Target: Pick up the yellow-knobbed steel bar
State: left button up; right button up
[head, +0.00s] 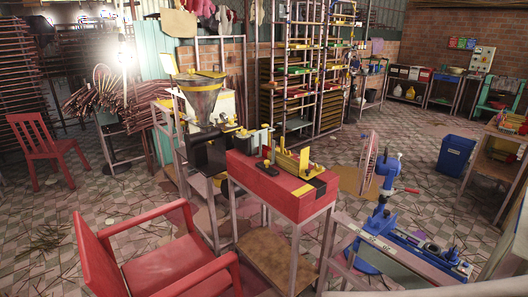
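I cannot make out the yellow-knobbed steel bar for certain. Yellow parts show on a small yellow device (290,162) on top of the red-topped stand (268,187) in the middle of the head view. A small flat yellow piece (303,190) lies near the stand's front corner. Dark, upright pieces (262,140) stand behind the device, and their details are too small to tell. Neither of my grippers shows in this view.
A red armchair (160,262) stands at the front left of the stand. A black and grey hopper machine (205,125) with a yellow rim is behind it at left. A blue machine (383,222) on a bench is at right. A blue bin (455,156) stands farther right on open, littered floor.

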aim_at(264, 166)
jog(key=i, duration=1.75)
jog(key=u, duration=1.05)
